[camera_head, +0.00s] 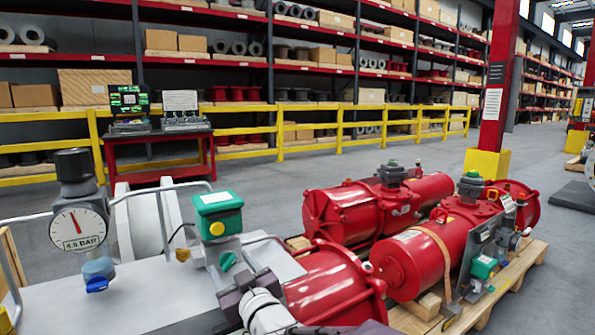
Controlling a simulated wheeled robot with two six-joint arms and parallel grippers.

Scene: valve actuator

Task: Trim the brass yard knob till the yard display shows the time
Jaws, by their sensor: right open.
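My right gripper (238,280) reaches up from the bottom centre, open, just below a grey box with a green top (216,205). The gripper is partly hidden by its own wrist, and I see nothing held in it. I cannot tell which of these is the brass yard knob. A dark screen with green patches (129,99) stands on a red cart; its text is unreadable. My left gripper is not in view.
A pressure gauge (79,229) marked 4.6 BAR stands at left on a grey block. Red actuator cylinders (415,262) lie on a wooden pallet at right. A yellow railing (300,125) and shelves are behind. Open grey floor lies between.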

